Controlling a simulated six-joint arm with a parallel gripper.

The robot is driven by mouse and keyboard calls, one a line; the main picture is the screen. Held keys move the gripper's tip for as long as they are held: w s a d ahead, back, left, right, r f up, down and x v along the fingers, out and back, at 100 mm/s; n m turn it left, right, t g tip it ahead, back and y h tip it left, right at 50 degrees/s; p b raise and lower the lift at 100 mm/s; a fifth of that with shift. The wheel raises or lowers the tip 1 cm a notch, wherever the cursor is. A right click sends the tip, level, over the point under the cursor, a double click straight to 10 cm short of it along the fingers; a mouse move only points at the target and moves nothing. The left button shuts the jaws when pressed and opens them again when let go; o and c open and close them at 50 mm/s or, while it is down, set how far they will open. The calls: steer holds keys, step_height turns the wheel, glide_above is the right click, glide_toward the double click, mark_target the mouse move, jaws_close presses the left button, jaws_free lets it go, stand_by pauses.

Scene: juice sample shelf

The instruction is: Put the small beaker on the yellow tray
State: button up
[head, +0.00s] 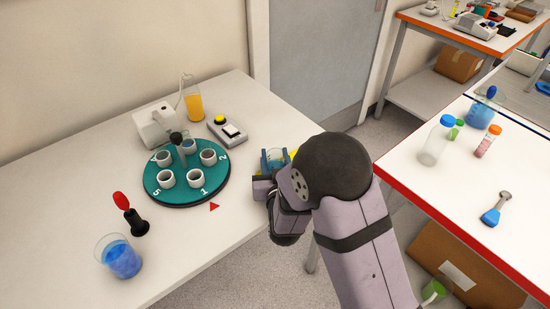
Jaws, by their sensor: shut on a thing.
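My gripper (274,168) is at the right edge of the left table, mostly hidden behind my own wrist and arm. Its blue fingers are shut on a small clear beaker (275,157), which shows between them. A strip of the yellow tray (293,152) shows just behind and to the right of the fingers; my arm hides most of it. I cannot tell whether the beaker touches the tray or is above it.
Left of my gripper stands a teal carousel (153,195) with white cups. A blue-filled beaker (122,260) and red-topped tool (131,214) stand front left.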

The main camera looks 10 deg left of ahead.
steer(key=shift+f, duration=0.35)
steer(key=shift+f, duration=0.15)
steer(key=o, duration=1.1)
